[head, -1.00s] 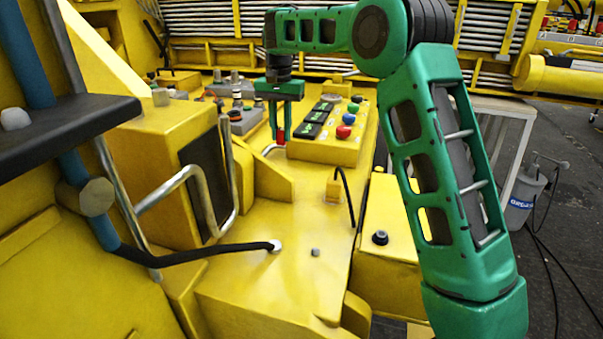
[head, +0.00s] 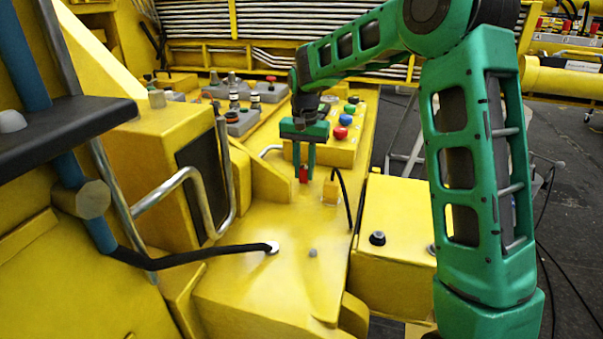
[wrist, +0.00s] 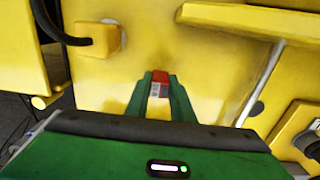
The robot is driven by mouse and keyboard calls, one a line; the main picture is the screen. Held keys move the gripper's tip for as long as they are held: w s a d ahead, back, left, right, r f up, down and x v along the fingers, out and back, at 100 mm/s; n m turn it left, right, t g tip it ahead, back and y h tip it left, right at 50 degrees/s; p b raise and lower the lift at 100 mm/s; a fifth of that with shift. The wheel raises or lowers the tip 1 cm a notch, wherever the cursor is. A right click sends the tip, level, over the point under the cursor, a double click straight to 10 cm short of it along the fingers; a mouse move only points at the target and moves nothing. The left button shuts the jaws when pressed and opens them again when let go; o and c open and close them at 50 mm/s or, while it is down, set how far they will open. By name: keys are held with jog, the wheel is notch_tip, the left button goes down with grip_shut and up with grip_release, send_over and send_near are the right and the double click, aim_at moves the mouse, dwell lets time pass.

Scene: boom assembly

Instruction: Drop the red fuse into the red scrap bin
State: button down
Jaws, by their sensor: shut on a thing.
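My gripper (head: 303,172) is shut on the red fuse (head: 303,174), with the green fingers pointing down above the yellow console surface. In the wrist view the fuse (wrist: 159,80) shows between the two fingertips (wrist: 159,92), with a red end and a pale label. The fuse appears to be held clear of the surface, though the gap is hard to judge. The red scrap bin cannot be made out in the current views.
A button box (head: 335,148) with coloured knobs stands just behind the gripper. A small yellow block (head: 331,191) with a black cable is close on the right. Bare console (head: 270,215) is in front.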

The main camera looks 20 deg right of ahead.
jog(key=shift+f, duration=0.45)
jog(key=c, duration=1.5)
grip_release()
jog(key=shift+c, duration=0.2)
